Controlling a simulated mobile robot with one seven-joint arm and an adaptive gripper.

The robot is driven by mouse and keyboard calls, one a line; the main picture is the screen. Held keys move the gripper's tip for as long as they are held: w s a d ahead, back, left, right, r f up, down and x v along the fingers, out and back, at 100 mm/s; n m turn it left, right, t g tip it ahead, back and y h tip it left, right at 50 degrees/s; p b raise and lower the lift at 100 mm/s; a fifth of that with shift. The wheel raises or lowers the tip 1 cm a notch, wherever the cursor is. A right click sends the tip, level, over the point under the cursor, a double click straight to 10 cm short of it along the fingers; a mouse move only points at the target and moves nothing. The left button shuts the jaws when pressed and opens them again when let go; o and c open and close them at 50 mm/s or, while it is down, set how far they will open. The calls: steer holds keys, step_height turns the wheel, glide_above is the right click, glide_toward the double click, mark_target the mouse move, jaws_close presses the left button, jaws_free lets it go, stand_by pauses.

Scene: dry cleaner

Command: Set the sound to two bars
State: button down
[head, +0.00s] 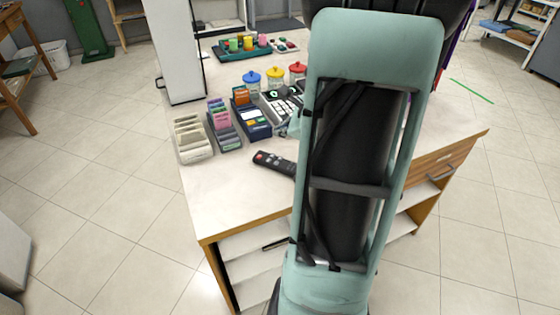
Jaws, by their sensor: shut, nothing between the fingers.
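A dark remote control (268,160) with a red button lies on the counter (230,190), near its front edge; its right end meets the outline of my arm. A dark device with light keys (282,101) and a small round green mark stands behind it, partly covered by my arm. I cannot make out any sound bars or a screen reading. My pale teal arm fills the middle right of the head view. A small teal part of it shows beside the keyed device. My gripper itself is hidden behind the arm.
A cream compartment tray (192,140), a card holder (222,124) and a dark blue box (250,115) stand left of the device. Jars with blue, yellow and red lids (275,74) and a teal tray (240,50) stand behind. A tall white panel (178,50) rises at the counter's left.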

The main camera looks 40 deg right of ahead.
mark_target(281, 159)
step_height(281, 159, down, 7)
steer(key=b, duration=0.5)
steer(key=shift+r, duration=0.1)
steer(key=shift+b, duration=0.45)
stand_by(0.7)
steer(key=shift+f+b, duration=0.35)
steer(key=shift+f+b, duration=0.4)
steer(key=shift+b, duration=0.05)
stand_by(0.5)
steer(key=shift+r, duration=0.1)
steer(key=shift+r+p, duration=0.6)
steer(key=shift+r, duration=0.15)
step_height(281, 159, up, 5)
steer(key=p, duration=0.4)
